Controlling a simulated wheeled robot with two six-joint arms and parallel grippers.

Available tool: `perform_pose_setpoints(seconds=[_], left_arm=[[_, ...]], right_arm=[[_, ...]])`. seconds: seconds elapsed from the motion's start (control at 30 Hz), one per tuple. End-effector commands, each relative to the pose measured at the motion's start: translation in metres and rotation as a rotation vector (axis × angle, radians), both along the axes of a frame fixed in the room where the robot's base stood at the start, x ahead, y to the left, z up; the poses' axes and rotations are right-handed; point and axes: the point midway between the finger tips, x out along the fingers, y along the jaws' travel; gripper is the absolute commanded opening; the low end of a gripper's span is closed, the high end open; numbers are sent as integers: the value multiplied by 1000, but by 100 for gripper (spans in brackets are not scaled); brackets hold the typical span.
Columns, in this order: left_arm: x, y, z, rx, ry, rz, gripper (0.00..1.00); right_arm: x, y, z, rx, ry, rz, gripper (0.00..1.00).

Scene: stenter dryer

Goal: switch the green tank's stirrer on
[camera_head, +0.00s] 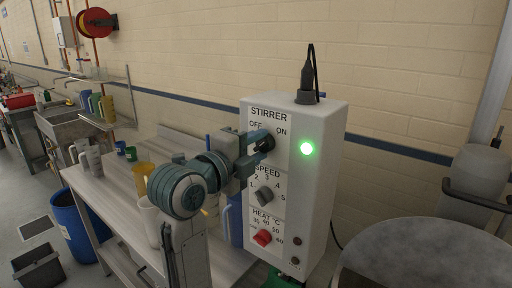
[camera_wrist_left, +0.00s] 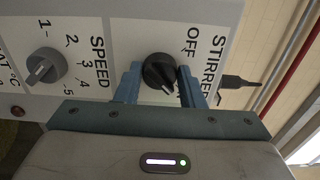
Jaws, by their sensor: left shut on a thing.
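The white control box (camera_head: 321,190) has a black STIRRER knob (camera_head: 267,144) at the top, marked OFF on the left and ON on the right. A green lamp (camera_head: 307,149) beside the knob is lit. My left gripper (camera_head: 258,145) is shut on the knob, one finger on each side. In the left wrist view the knob (camera_wrist_left: 159,72) sits between the blue fingers, its pale pointer mark turned toward the ON side, away from OFF. Something green (camera_head: 279,279) shows at the bottom under the box; most of it is hidden. My right gripper is not in view.
Below are a grey SPEED knob (camera_head: 264,195) and a red HEAT knob (camera_head: 263,238). A black plug (camera_head: 306,82) stands on the box. A metal bench (camera_head: 117,203) with cups is at left, a blue bin (camera_head: 81,226) beside it. A grey round top (camera_head: 425,258) is at right.

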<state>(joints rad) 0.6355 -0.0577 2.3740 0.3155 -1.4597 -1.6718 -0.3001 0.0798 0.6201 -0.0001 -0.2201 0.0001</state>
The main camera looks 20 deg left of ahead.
Motion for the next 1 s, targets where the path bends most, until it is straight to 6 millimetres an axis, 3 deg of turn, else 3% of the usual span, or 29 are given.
perform_pose_setpoints(seconds=[0.03, 0.07, 0.17, 0.47, 0.67, 0.83, 1.0], left_arm=[[0, 0, -1, 1, 2, 0, 12], [0, 0, -1, 1, 2, 0, 37], [0, 0, -1, 1, 2, 0, 57], [-1, 0, -1, 0, 1, 0, 57], [-20, 8, -3, 2, -2, 1, 57], [-53, 20, -6, 7, -7, 4, 57], [-54, 19, -7, 0, -3, -5, 57]], right_arm=[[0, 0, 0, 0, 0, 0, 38], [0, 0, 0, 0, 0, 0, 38], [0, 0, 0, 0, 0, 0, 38], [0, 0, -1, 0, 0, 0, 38], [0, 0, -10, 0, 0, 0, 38], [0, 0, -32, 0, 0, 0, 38], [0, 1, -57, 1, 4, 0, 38]])
